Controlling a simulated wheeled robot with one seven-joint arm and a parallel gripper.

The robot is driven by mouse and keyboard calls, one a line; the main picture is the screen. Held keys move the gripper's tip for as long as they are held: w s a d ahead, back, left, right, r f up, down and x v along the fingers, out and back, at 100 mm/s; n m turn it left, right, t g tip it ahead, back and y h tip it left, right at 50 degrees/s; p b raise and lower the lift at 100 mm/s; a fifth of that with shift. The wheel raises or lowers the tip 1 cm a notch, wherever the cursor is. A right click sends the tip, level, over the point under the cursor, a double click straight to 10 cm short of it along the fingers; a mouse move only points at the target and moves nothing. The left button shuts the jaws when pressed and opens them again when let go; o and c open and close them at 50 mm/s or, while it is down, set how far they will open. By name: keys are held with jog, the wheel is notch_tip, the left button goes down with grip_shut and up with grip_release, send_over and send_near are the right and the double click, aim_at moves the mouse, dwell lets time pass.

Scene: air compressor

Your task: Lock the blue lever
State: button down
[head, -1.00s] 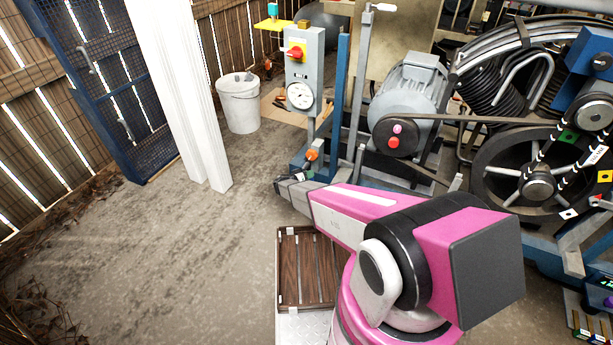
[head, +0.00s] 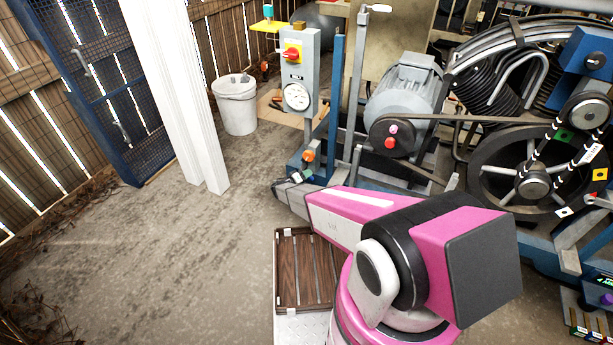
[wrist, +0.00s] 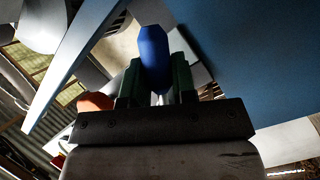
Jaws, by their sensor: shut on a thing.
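The blue lever (wrist: 154,52) shows in the wrist view as a rounded blue handle. It sits between the two dark green fingers of my gripper (wrist: 157,84), which is shut on it. In the head view my gripper (head: 297,177) is at the end of the pink arm, low at the compressor's left end, close below an orange knob (head: 308,155). I cannot make out the lever in the head view; the gripper seems to cover it. How far the lever is turned cannot be told.
A grey control box (head: 299,70) with a red switch and a gauge stands above the gripper. The motor (head: 402,95) and belt wheel (head: 530,180) are to the right. A white bucket (head: 236,104) stands behind. The floor at left is clear.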

jog(key=c, duration=0.9)
grip_release()
jog(key=shift+c, duration=0.2)
jog(key=shift+a, duration=0.1)
jog(key=v, duration=1)
jog(key=shift+s+a, duration=0.2)
jog(key=shift+s, duration=0.05)
jog(key=shift+d, duration=0.1)
